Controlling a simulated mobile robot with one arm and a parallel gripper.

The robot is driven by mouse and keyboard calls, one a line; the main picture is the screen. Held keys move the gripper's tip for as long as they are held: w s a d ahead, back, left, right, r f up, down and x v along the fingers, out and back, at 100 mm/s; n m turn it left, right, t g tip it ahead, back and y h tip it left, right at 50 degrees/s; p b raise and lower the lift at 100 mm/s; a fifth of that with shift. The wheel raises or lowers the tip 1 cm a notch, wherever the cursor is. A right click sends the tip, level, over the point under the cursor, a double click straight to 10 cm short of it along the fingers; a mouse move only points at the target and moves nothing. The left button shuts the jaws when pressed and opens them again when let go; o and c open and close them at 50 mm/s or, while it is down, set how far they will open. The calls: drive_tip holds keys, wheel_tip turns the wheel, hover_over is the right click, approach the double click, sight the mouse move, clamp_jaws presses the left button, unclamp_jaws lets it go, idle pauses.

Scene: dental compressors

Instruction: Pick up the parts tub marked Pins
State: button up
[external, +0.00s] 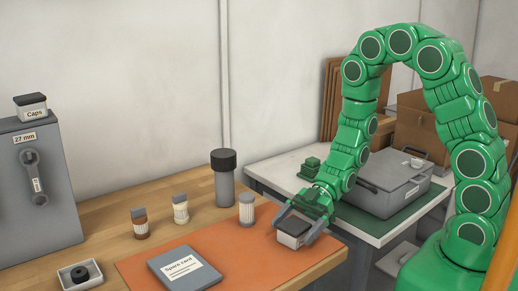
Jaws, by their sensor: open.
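A small parts tub (292,232) with a dark lid and a pale body sits on the orange mat (223,240), near the right end of the wooden bench. Its label is not readable from here. My gripper (295,228) is open, with its grey fingers low around the tub. I cannot tell if the fingers touch it. Another tub (32,106), marked Caps, stands on top of the grey cabinet at the left. No label reading Pins shows in this view.
A Spare card booklet (176,269) lies on the mat. A striped bottle (246,209), a dark-capped cylinder (224,178) and two small bottles stand behind. A tray (81,275) sits front left. A grey case (393,185) rests on the white table.

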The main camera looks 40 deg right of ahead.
sight(296, 223)
drive_tip(key=shift+c, duration=0.3)
drive_tip(key=c, duration=1.1)
drive_tip(key=shift+r, duration=0.1)
drive_tip(key=shift+r, duration=4.9)
